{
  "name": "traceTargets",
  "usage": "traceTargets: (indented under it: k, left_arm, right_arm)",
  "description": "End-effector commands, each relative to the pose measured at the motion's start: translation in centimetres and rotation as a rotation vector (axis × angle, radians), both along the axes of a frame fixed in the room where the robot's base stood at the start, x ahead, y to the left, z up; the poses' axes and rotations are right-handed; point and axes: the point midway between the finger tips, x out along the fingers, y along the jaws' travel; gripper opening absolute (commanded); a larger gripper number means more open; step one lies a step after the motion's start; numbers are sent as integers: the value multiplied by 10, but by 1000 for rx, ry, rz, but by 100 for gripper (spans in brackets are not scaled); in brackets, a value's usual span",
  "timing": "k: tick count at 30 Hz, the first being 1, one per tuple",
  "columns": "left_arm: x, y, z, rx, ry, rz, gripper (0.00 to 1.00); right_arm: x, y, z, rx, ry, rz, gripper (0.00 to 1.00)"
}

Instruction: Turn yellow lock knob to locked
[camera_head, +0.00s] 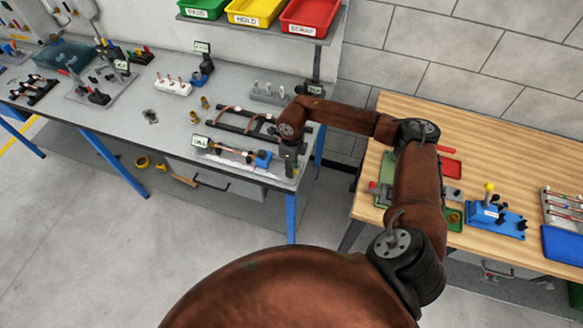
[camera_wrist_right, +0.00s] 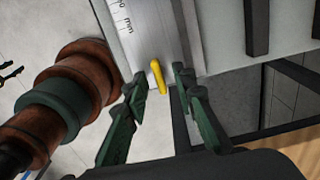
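The yellow lock knob (camera_wrist_right: 157,77) shows in the right wrist view as a short yellow lever at the end of a silver scale (camera_wrist_right: 141,28) marked in mm. My right gripper (camera_wrist_right: 161,78) is open, with its dark green fingers on either side of the knob and visible gaps to it. In the head view my right gripper (camera_head: 289,162) is at the front right corner of the grey bench, beside a measuring fixture with a blue block (camera_head: 263,159). The knob is hidden there. My left gripper is not in view.
The grey bench (camera_head: 150,100) holds a dark rack (camera_head: 240,124), a white block with pegs (camera_head: 172,87) and small brass parts. Green, yellow and red bins (camera_head: 309,16) sit on a shelf above. A wooden bench (camera_head: 480,150) with a blue fixture (camera_head: 495,219) stands at right.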

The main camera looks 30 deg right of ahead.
Motion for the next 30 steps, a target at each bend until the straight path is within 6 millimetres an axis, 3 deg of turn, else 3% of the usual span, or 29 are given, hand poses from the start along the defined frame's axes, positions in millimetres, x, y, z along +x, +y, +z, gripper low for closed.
traceTargets:
  k: [8,21,30]
  left_arm:
    - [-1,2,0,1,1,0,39]
    - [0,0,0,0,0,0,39]
    - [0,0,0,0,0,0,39]
  right_arm:
    - [1,0,11,0,-3,1,25]
    - [1,0,96,0,-3,1,25]
    - [0,0,120,0,0,0,25]
